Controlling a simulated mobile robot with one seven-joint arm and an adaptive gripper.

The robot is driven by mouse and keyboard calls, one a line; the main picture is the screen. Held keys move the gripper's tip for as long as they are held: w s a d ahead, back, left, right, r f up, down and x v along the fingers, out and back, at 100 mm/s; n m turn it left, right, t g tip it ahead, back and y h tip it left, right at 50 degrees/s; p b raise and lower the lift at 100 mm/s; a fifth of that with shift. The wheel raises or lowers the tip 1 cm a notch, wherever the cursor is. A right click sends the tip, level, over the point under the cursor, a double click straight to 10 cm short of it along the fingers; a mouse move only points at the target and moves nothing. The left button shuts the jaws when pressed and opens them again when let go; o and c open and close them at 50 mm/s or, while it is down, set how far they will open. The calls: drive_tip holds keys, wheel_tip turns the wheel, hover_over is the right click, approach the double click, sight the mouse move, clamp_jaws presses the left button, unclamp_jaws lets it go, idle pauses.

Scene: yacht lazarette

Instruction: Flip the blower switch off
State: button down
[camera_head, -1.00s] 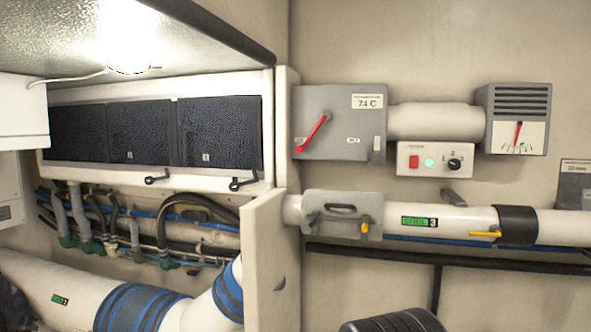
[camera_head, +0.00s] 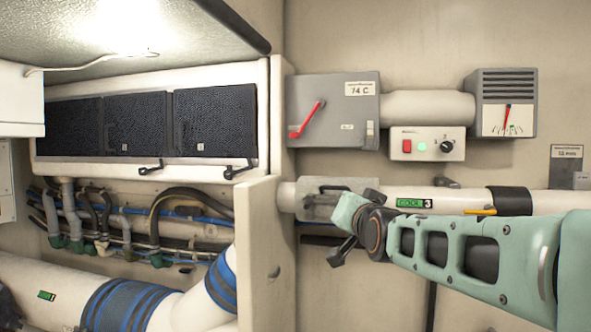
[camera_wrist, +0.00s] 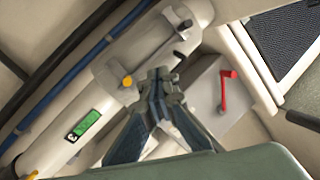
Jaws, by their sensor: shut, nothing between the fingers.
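A white control box (camera_head: 455,134) is on the wall, with a red switch (camera_head: 407,146), a lit green lamp (camera_head: 422,146) and a black knob (camera_head: 446,146). No legible label shows which control is the blower's. A grey box (camera_head: 350,105) with a red lever (camera_head: 307,120) hangs to its left; this lever also shows in the wrist view (camera_wrist: 226,90). In the wrist view my gripper (camera_wrist: 160,76) points at the clamp area; I cannot make out the control box there.
A white pipe (camera_head: 460,200) marked COOL 3 runs behind my arm, with a grey clamp (camera_head: 315,203) and a yellow handle (camera_head: 480,211). A gauge box (camera_head: 507,90) is at upper right. A vertical panel edge (camera_head: 257,255) stands left of my gripper.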

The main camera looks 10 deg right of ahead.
drive_tip(key=w+d+r+m+t+h+b, duration=0.2)
drive_tip(key=d+r+t+h+b, duration=0.2)
drive_tip(key=d+r, duration=0.3)
drive_tip(key=s+d+n+h+b, duration=0.3)
drive_tip(key=s+d+h+b, duration=0.2)
drive_tip(key=d+b, duration=0.3)
drive_tip(key=shift+d+f+t+b, duration=0.25)
drive_tip(key=shift+d+t+b, duration=0.05)
drive_tip(key=shift+d+b, duration=0.1)
drive_tip(key=shift+r, duration=0.15)
